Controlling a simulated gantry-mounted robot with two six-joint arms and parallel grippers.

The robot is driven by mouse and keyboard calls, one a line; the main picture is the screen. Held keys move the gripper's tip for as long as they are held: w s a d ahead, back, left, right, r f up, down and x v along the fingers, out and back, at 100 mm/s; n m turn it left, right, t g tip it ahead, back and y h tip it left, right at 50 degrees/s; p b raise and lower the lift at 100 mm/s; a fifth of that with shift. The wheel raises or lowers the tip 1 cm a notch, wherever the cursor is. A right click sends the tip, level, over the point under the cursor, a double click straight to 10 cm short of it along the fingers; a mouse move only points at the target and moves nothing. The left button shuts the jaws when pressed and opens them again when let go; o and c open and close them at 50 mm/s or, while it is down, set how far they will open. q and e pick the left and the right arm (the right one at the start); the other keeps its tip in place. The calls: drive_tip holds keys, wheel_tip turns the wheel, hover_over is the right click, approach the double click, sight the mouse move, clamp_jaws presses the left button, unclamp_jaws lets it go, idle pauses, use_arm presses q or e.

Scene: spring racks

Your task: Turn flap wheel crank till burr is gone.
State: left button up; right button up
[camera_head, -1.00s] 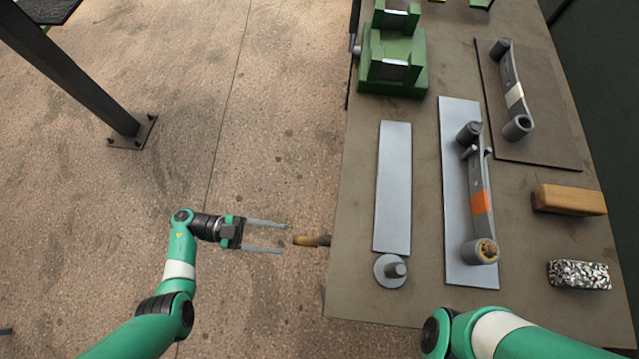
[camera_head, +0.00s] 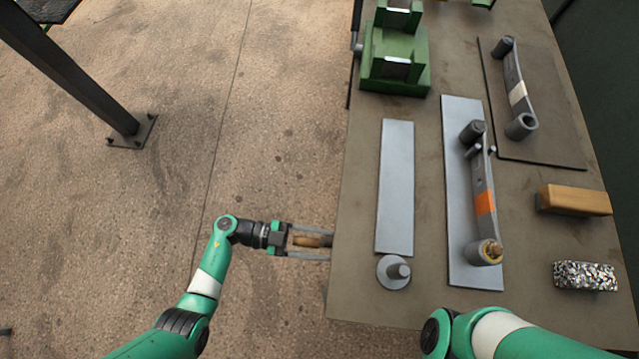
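A wooden handle (camera_head: 312,241), which looks like the crank grip, sticks out past the bench's left edge. My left gripper (camera_head: 330,243) is open, with one finger on either side of the handle. The fingers look apart from it. A grey link arm with an orange band (camera_head: 483,203) lies on a long metal plate. A yellowish-brown round piece (camera_head: 490,249) sits in its near bore; it may be the flap wheel. Any burr is too small to tell. My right arm shows at the lower right, with its gripper out of view.
On the bench are a bare metal strip (camera_head: 396,185), a grey disc with a peg (camera_head: 393,272), a green vise (camera_head: 396,60), a white-banded link (camera_head: 518,92) on a dark mat, a wooden block (camera_head: 573,199) and a speckled block (camera_head: 585,276). Open floor lies left.

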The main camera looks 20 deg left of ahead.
use_arm(q)
clamp_jaws()
idle(1.4)
